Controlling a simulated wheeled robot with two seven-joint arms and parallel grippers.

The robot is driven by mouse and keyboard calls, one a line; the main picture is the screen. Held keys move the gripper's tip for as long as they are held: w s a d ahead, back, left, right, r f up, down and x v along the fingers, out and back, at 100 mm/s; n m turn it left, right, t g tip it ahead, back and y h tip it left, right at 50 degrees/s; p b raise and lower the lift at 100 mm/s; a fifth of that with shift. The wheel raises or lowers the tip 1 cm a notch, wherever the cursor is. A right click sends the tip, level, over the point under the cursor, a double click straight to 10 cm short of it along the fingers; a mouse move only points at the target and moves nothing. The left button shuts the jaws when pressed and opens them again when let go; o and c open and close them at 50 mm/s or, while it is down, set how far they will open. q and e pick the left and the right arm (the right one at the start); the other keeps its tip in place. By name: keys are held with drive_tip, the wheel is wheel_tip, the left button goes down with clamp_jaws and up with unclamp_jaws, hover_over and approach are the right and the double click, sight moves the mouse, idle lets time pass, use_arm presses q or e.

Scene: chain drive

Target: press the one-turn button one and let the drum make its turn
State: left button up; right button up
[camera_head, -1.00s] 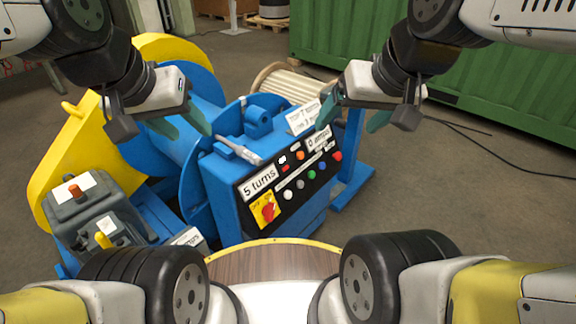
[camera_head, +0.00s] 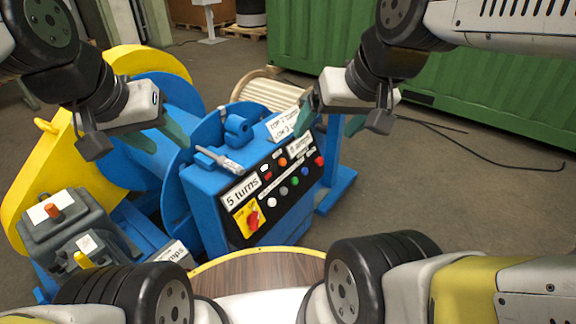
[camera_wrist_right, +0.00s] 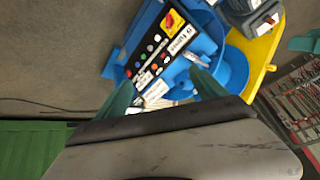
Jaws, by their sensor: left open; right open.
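The black control panel (camera_head: 262,212) is on the front of the blue drum machine (camera_head: 205,195). It carries a row of white, grey, green, blue and red round buttons, with small white, red and orange ones above. I cannot read which one is the one-turn button. A red switch on a yellow plate (camera_head: 250,219) sits at the panel's lower left. The panel also shows in the right wrist view (camera_wrist_right: 150,57). My right gripper (camera_head: 330,117) is open and empty, above the panel's upper right end. My left gripper (camera_head: 155,140) is open and empty, above the machine's left part.
A yellow guard (camera_head: 40,185) and a grey box with an orange knob (camera_head: 65,222) stand at the machine's left. A pale ribbed drum (camera_head: 270,92) lies behind. A green container (camera_head: 440,85) stands at the back. The floor at right is clear except for black cables.

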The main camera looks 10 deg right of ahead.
drive_tip(key=shift+c, duration=0.2)
clamp_jaws()
idle(0.3)
idle(1.3)
